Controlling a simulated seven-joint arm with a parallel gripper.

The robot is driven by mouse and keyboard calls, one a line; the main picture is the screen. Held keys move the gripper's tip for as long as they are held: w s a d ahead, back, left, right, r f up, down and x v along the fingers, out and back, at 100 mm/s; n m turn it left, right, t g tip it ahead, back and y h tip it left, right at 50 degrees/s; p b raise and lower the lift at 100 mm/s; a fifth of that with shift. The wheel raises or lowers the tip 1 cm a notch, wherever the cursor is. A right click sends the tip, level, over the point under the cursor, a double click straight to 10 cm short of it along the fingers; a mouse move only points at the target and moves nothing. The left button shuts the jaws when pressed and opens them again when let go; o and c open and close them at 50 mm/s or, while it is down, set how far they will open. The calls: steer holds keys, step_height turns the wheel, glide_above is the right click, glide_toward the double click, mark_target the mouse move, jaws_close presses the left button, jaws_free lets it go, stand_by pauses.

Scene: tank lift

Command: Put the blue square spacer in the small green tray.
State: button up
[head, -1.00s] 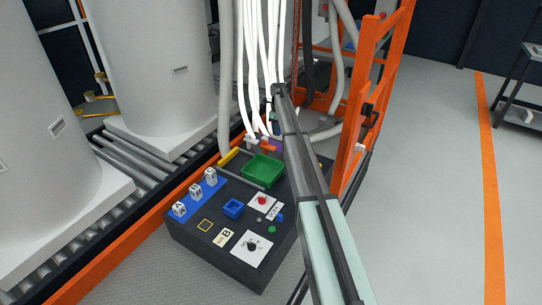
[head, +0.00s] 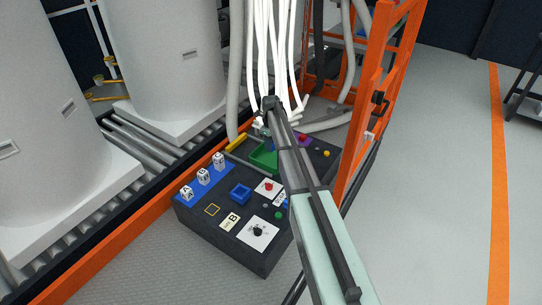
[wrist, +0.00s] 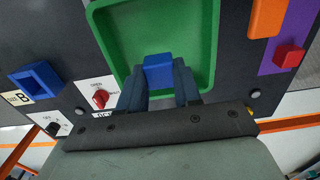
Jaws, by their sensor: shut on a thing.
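The small green tray (head: 259,161) sits on the dark panel top, partly hidden by my arm in the head view. It fills the upper middle of the wrist view (wrist: 205,45). My gripper (wrist: 159,80) is shut on the blue square spacer (wrist: 158,68), which shows between its fingertips. In the wrist view the spacer overlaps the inside of the tray near its lower edge. I cannot tell how high it is or whether it touches the tray floor. In the head view my gripper (head: 267,140) is over the tray, and the spacer cannot be made out there.
A hollow blue square holder (head: 240,194) sits left of the tray, also in the wrist view (wrist: 36,84). White lettered blocks (head: 203,175) stand on a blue strip. A red knob (wrist: 100,98) lies near the tray. An orange frame (head: 365,90) rises at the right.

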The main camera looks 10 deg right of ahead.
mark_target(271, 160)
steer(key=shift+f, duration=3.1)
steer(key=shift+f, duration=0.1)
steer(key=o, duration=1)
step_height(271, 160, up, 12)
steer(key=shift+r, duration=0.1)
